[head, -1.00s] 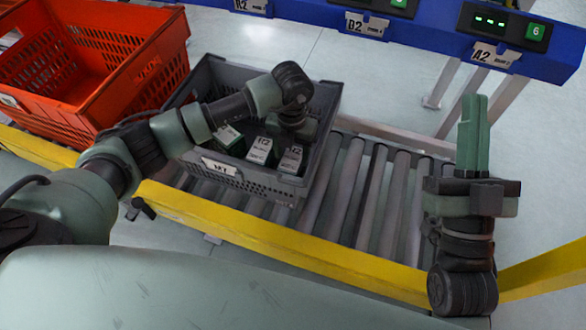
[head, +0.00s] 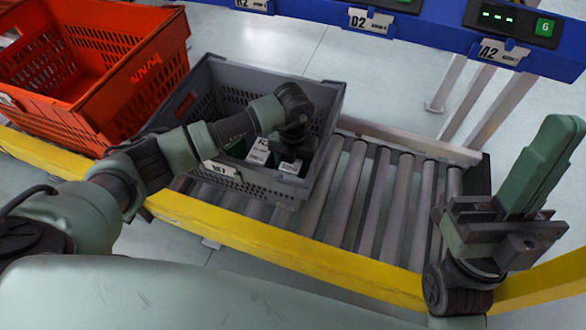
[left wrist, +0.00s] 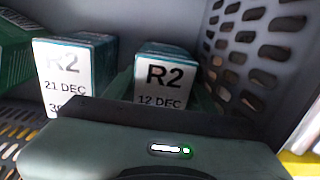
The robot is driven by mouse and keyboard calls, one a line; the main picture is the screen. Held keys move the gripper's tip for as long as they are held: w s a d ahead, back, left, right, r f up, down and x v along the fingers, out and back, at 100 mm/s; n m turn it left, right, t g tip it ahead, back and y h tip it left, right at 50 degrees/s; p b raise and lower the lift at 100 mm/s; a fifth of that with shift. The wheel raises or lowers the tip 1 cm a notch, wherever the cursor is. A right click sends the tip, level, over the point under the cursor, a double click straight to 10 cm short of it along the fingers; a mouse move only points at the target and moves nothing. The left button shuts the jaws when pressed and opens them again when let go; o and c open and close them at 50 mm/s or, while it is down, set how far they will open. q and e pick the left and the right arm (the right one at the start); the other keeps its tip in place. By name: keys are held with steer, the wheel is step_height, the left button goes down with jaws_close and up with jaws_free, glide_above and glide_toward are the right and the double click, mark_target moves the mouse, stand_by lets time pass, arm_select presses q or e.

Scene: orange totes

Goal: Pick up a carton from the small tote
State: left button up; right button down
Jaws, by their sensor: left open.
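The small grey tote (head: 262,186) stands on the roller conveyor and holds several green cartons with white labelled ends. In the left wrist view, a carton marked R2 12 DEC (left wrist: 163,88) is straight ahead. Another R2 carton, 21 DEC (left wrist: 66,78), stands to its left, and part of a green one (left wrist: 12,55) shows at the left edge. My left gripper (head: 292,142) is down inside the tote, open, at the rightmost carton (head: 290,167). Its fingers are mostly hidden, apparently either side of the 12 DEC carton. My right gripper (head: 541,165) is right of the conveyor, empty, its fingers together.
A large orange tote (head: 95,75) stands left of the grey tote. A yellow rail (head: 290,250) runs along the conveyor's front. The rollers (head: 375,200) right of the tote are bare. A blue beam with displays (head: 420,25) crosses the back.

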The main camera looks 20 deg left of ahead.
arm_select(q)
jaws_close()
steer(key=shift+r, duration=0.1)
